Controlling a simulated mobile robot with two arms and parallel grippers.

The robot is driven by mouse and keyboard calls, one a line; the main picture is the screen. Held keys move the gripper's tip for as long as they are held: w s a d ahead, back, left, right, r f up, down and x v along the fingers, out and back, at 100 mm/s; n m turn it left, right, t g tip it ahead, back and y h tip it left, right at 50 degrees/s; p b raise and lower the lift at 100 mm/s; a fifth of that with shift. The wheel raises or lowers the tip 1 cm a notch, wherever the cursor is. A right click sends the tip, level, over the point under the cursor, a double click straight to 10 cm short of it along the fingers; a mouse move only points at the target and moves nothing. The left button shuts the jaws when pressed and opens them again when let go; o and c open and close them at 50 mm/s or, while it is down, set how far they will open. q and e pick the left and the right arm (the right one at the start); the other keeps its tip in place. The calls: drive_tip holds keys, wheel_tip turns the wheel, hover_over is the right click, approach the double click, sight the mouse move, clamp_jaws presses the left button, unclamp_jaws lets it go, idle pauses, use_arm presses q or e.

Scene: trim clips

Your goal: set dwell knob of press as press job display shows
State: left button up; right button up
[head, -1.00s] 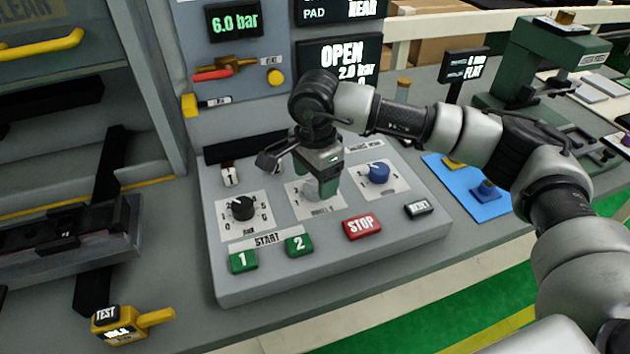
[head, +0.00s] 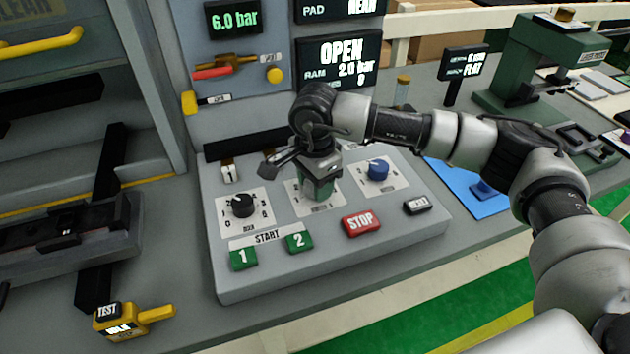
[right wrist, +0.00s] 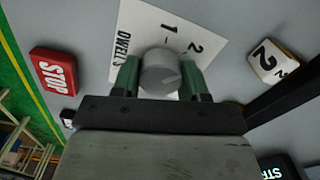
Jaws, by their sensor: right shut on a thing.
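The grey dwell knob (right wrist: 160,72) sits on a white plate marked DWELL S, with 1 and 2 visible, in the right wrist view. My right gripper (right wrist: 163,75) is shut on the knob, one green finger on each side. In the head view the right gripper (head: 318,192) points down over the middle plate of the press panel (head: 330,265) and hides the knob. My left gripper is out of view.
A black knob (head: 242,206) is left of the gripper and a blue knob (head: 378,169) right. Green START buttons 1 (head: 243,258) and 2 (head: 299,241) and a red STOP button (head: 361,223) are in front. A yellow TEST device (head: 122,320) lies at front left.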

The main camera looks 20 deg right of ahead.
drive_tip(key=shift+f+m+b, duration=0.15)
drive_tip(key=shift+m+b, duration=0.85)
drive_tip(key=m+b, duration=0.2)
drive_tip(key=shift+m, duration=0.3)
drive_tip(key=shift+m+b, duration=0.6)
drive_tip(key=shift+m, duration=0.6)
drive_tip(key=shift+r+m+b, duration=0.2)
drive_tip(key=shift+m+b, duration=0.4)
drive_tip(key=shift+m, duration=0.8)
drive_tip(key=o, duration=0.9)
